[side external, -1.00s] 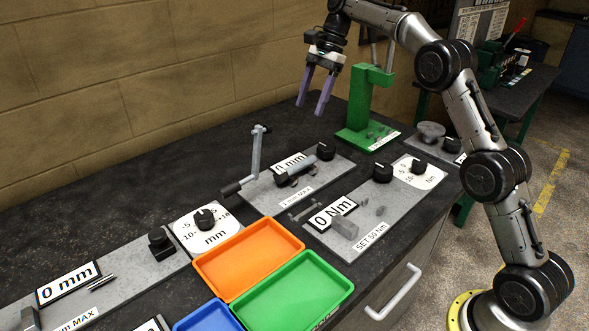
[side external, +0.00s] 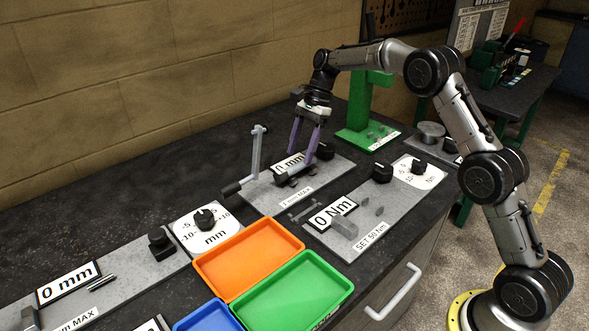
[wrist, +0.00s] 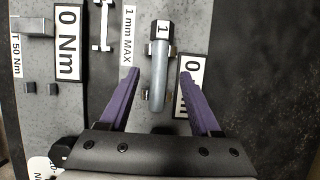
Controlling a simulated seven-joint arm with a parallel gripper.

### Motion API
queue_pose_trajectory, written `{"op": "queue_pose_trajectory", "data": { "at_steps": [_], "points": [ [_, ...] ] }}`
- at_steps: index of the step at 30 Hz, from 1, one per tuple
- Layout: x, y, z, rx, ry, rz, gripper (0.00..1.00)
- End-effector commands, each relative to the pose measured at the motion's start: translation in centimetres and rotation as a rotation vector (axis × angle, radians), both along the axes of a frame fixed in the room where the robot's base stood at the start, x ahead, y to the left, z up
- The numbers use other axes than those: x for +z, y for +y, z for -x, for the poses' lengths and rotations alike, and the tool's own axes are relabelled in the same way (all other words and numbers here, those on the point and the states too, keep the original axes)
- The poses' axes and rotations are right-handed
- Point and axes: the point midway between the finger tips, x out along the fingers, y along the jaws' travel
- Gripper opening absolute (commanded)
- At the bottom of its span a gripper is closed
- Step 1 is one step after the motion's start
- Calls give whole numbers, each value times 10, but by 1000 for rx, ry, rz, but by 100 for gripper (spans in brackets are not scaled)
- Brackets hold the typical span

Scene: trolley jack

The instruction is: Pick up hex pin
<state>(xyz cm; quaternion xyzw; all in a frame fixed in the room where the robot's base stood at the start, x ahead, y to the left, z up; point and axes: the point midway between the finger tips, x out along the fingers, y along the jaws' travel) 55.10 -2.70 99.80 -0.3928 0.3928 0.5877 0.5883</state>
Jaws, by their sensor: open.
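A grey pin with a dark hex head marked "1" lies across small supports on a grey plate; this hex pin (wrist: 160,80) shows in the middle of the wrist view. In the side view it is mostly hidden by the fingers. My gripper (wrist: 158,72) is open and empty, with its purple fingers to the left and right of the pin's shank in the wrist view. In the side view my gripper (side external: 301,152) hangs fingers down over the plate, in front of the "0 mm" sign (side external: 287,162). I cannot tell how far the tips are above the plate.
A crank handle on an upright post (side external: 257,150) stands left of my gripper. A black knob (side external: 325,150) is close on the right. A "0 Nm" sign (side external: 333,210) is in front. Orange (side external: 205,270) and green (side external: 345,291) trays lie near the front edge. A green press (side external: 358,110) stands behind.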

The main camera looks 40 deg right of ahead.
Motion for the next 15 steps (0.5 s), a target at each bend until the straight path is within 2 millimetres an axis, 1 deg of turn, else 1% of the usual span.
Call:
{"op": "queue_pose_trajectory", "data": {
  "at_steps": [1, 3, 6, 9, 15],
  "points": [
    [-7, 5, 1, 2, 4, -1, 64],
    [-16, 11, 2, 2, 4, 0, 64],
    [-27, 15, 1, 2, 2, 0, 64],
    [-33, 17, 1, 1, 1, 0, 64],
    [-33, 17, 1, 1, 0, 0, 64]
  ]
}}
